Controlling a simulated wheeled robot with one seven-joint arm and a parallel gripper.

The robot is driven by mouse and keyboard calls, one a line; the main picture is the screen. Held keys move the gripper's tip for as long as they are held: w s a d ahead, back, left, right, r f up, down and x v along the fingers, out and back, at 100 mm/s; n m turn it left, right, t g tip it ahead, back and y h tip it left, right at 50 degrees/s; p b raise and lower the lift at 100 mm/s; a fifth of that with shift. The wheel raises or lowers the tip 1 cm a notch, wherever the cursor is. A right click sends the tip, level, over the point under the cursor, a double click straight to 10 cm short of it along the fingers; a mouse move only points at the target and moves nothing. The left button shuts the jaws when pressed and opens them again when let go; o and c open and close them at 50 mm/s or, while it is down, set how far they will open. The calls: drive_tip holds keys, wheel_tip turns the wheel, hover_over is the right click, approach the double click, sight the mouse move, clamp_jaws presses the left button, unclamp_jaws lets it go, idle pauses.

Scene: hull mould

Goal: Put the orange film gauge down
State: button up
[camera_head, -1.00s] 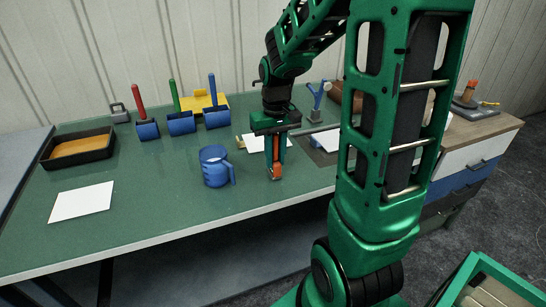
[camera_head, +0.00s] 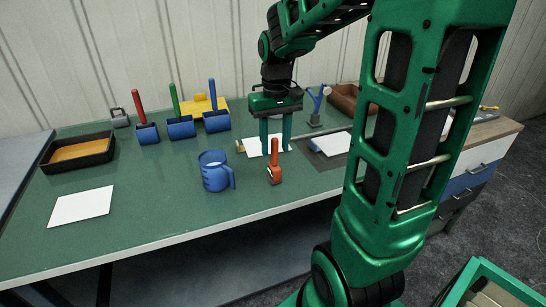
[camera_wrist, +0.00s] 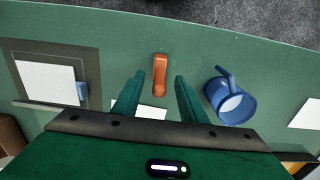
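The orange film gauge (camera_head: 274,163) stands on the green tabletop near its front edge, to the right of the blue jug.
The blue jug (camera_head: 214,172) is close on the left. White sheets lie behind the gauge (camera_head: 262,147) and at the left (camera_head: 81,205). Blue rollers (camera_head: 181,127) and a black tray (camera_head: 78,151) stand farther back. The green tabletop (camera_head: 150,215) is clear at front left.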

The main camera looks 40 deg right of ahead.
wheel_tip(320, 180, up, 5)
drive_tip(key=shift+r, duration=0.2)
drive_tip(key=s+f+m, duration=0.1)
drive_tip(key=s+f, duration=0.2)
drive_tip(key=s, duration=0.7)
drive_tip(key=s+f+m, duration=0.2)
drive_tip(key=s+f, duration=0.1)
drive_tip(key=s, duration=0.7)
drive_tip(key=shift+s+a+f, duration=0.15)
drive_tip(key=shift+s+f, duration=0.15)
drive_tip(key=shift+f, duration=0.1)
drive_tip(key=shift+w, duration=0.15)
drive_tip(key=shift+w+f, duration=0.3)
drive_tip(key=shift+w, duration=0.25)
drive_tip(key=shift+c, duration=0.9)
